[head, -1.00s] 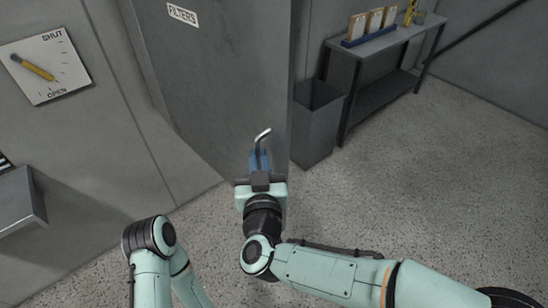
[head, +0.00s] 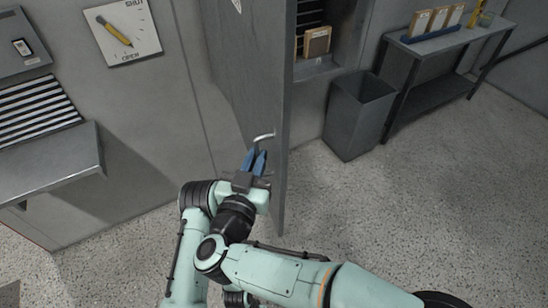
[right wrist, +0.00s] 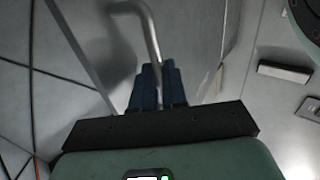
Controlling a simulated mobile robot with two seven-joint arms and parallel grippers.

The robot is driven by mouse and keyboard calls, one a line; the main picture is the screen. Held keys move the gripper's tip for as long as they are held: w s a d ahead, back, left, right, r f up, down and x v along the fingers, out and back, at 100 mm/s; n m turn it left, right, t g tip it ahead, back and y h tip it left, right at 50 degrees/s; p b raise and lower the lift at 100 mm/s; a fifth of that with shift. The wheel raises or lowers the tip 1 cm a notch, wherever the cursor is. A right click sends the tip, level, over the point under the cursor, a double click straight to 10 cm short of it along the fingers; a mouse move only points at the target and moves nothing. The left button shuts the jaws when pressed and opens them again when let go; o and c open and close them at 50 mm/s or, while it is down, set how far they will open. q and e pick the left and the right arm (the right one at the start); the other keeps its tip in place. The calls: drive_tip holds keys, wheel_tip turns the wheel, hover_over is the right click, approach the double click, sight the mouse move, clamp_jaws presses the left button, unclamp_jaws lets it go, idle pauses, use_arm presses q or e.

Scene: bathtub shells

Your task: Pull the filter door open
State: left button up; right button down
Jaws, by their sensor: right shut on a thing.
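The grey filter door (head: 236,75) stands ajar in the head view, swung out from the wall, with part of its label at the top edge. Its bent metal handle (head: 264,137) is near the door's free edge. My right gripper (head: 256,158), with blue fingers, is shut on the handle. The right wrist view shows the handle (right wrist: 150,30) running down between the blue fingers (right wrist: 157,88).
Behind the door an opening shows a shelf with framed filters (head: 317,42). A grey bin (head: 358,113) and a side table (head: 440,45) with several filters stand to the right. A lever panel (head: 122,31) and a ledge (head: 50,165) are at the left. The floor at right is clear.

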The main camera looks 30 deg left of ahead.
drive_tip(key=shift+s+a+r, duration=0.15)
drive_tip(key=shift+s+a, duration=0.2)
drive_tip(key=shift+a, duration=0.3)
drive_tip(key=c, duration=1.5)
unclamp_jaws()
drive_tip(key=o, duration=0.3)
drive_tip(key=shift+w, duration=0.2)
drive_tip(key=shift+o, duration=0.2)
drive_tip(key=b+v, duration=0.3)
drive_tip(key=v, duration=1)
drive_tip(key=shift+a, duration=0.1)
